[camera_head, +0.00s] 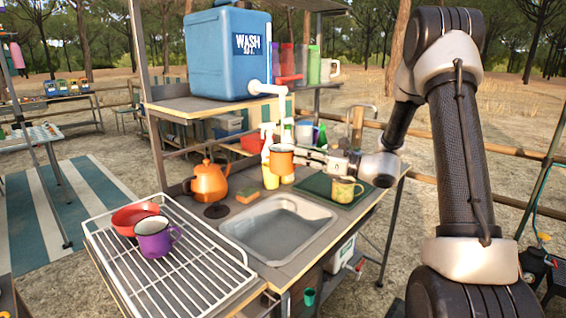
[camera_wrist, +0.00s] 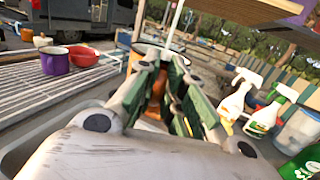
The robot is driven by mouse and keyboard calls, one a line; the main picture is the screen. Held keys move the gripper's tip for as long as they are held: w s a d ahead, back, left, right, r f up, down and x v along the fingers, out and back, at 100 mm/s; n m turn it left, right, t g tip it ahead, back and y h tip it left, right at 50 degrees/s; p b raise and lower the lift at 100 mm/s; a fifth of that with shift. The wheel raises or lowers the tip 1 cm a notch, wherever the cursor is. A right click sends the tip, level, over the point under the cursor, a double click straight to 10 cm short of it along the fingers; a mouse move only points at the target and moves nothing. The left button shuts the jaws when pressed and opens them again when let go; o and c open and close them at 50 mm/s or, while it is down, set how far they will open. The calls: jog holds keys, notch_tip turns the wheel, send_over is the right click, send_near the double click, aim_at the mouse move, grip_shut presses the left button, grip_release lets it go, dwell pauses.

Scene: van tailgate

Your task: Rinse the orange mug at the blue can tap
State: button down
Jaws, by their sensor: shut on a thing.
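The orange mug (camera_head: 281,163) is held upright in the air, above the counter behind the basin in the body camera view. My gripper (camera_head: 300,155) comes from the right and is shut on it. In the wrist view my gripper (camera_wrist: 165,95) has its fingers closed in, with orange showing between them; they hide most of the mug. The blue can (camera_head: 228,55), marked WASH, stands on a shelf at upper left. Its white tap (camera_head: 265,88) sticks out to the right, higher in the picture than the mug.
The grey basin (camera_head: 275,232) is sunk into the counter. A wire rack (camera_head: 175,275) holds a red bowl (camera_head: 132,218) and a purple mug (camera_head: 155,238). An orange kettle (camera_head: 210,183) stands behind. A yellow mug (camera_head: 343,190) sits on a green tray (camera_head: 312,186). Spray bottles stand behind.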

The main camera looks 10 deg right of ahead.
jog(key=s, duration=0.7)
jog(key=shift+s, duration=0.35)
jog(key=shift+d, duration=0.1)
dwell(0.9)
jog(key=shift+s+r, duration=0.1)
jog(key=s+r, duration=0.3)
jog(key=s, duration=0.1)
jog(key=shift+s+r, duration=0.4)
jog(key=shift+d, duration=0.1)
dwell(0.5)
